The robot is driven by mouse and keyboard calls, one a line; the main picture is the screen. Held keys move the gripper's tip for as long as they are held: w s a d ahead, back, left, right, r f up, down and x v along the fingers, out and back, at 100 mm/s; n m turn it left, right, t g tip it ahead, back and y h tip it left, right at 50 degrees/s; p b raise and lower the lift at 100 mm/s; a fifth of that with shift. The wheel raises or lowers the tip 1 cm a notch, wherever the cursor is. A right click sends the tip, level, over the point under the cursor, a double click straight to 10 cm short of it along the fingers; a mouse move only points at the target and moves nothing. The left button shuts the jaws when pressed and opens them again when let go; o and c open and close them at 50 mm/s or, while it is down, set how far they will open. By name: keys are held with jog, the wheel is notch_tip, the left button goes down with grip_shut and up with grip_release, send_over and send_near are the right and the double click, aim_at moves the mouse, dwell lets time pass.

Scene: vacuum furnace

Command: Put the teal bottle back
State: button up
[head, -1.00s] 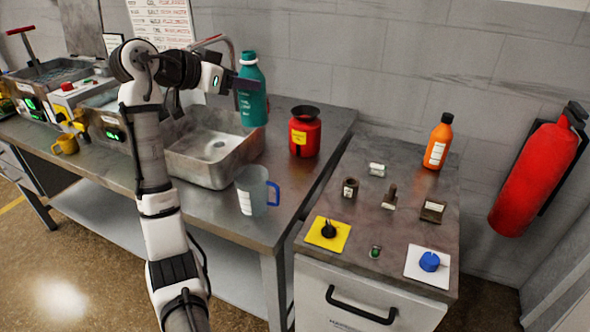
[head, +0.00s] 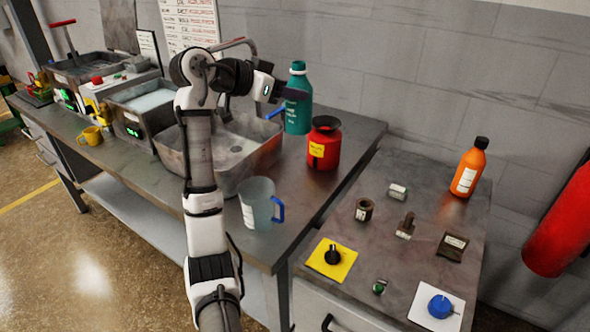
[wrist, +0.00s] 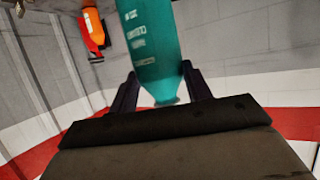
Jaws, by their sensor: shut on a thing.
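The teal bottle (head: 298,103) with a teal cap stands upright at the back of the metal counter, right of the sink and just behind the red jar. My gripper (head: 283,94) is at its left side, shut on its body. In the wrist view the teal bottle (wrist: 148,45) fills the space between the two dark fingers of my gripper (wrist: 158,85). I cannot tell whether its base touches the counter.
The red jar (head: 323,148) with a black top is close to the bottle. A clear jug (head: 257,203) with a blue handle stands at the counter's front. The sink (head: 215,165) is left. An orange bottle (head: 468,168) and small parts are on the right cabinet (head: 400,275).

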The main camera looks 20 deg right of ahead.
notch_tip(320, 180, down, 18)
jog(key=p, duration=0.3)
dwell(0.3)
jog(key=o, duration=1.1)
jog(key=shift+f, duration=0.1)
jog(key=b+v, duration=0.3)
jog(key=v, duration=0.9)
jog(key=shift+s+b, duration=0.1)
jog(key=shift+b, duration=0.2)
